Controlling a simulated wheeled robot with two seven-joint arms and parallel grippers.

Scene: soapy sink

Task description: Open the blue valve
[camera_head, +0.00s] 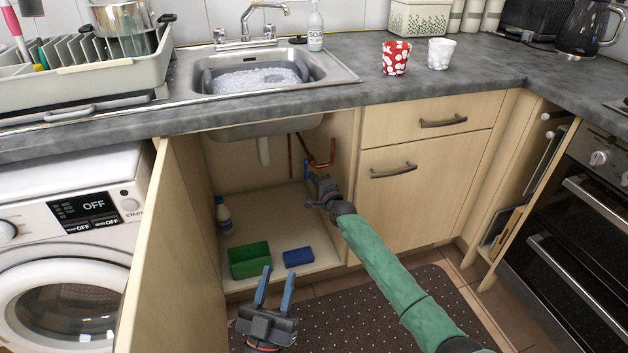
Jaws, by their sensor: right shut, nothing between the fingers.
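The open cabinet under the sink shows copper pipes (291,155) and an orange-yellow pipe or handle (325,162) at its upper right. I cannot make out the blue valve clearly; a small blue shape close to my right gripper could be a fingertip or the valve. My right gripper (308,172) is inside the cabinet opening beside these pipes, shut with nothing held. Whether it touches the valve cannot be told. My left gripper (275,287) is low in front of the cabinet, its two blue fingers apart, empty.
The cabinet door (175,250) stands open at the left. On the cabinet floor are a green box (250,260), a blue sponge-like block (298,257) and a bottle (223,213). A white drain pipe (263,150) hangs below the sink.

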